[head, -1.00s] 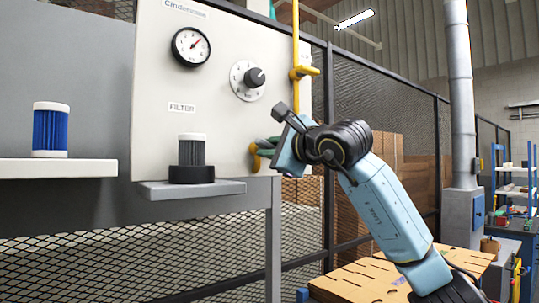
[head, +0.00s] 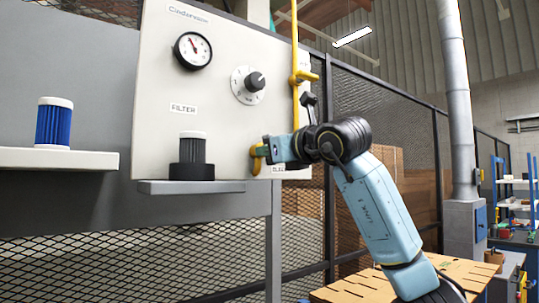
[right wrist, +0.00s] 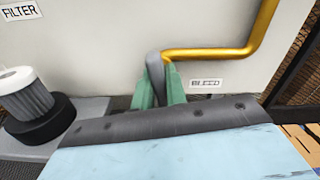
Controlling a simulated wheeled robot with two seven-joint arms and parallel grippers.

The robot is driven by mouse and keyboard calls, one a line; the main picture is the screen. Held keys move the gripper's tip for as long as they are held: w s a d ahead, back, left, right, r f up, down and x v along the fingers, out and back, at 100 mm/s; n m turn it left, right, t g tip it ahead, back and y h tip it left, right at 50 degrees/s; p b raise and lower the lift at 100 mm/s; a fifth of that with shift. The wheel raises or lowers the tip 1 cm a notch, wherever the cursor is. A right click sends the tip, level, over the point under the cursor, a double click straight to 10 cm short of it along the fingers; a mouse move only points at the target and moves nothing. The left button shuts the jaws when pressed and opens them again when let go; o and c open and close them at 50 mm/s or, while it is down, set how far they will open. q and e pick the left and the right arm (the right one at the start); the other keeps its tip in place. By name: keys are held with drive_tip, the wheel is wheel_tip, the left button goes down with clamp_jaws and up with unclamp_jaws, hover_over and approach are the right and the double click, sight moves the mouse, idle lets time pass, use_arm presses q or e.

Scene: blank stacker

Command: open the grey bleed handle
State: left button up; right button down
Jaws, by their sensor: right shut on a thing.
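The grey bleed handle (right wrist: 154,68) shows in the right wrist view between the two green fingers of my right gripper (right wrist: 159,90). It stands upright in that picture, beside the end of the yellow pipe (right wrist: 212,53) and left of the BLEED label (right wrist: 206,82). My right gripper is shut on the handle. In the head view my right gripper (head: 268,152) is at the lower right of the white panel (head: 222,112), against the yellow pipe's bend (head: 256,160), and the handle is mostly hidden there. My left gripper is not in view.
A pressure gauge (head: 193,51) and a black knob (head: 254,81) are on the panel. A grey filter (head: 192,148) stands in a black base on the small shelf (head: 192,187). A blue filter (head: 54,124) stands on the left shelf (head: 50,158). A mesh fence (head: 385,110) runs behind.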

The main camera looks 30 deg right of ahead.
drive_tip(key=shift+m, duration=1.1)
drive_tip(key=shift+b, duration=0.3)
drive_tip(key=c, duration=1.4)
unclamp_jaws()
drive_tip(key=shift+c, duration=0.2)
drive_tip(key=s+d+b, duration=0.1)
drive_tip(key=s+b, duration=0.1)
drive_tip(key=s, duration=1.1)
drive_tip(key=shift+s+b, duration=0.25)
drive_tip(key=shift+b, duration=0.1)
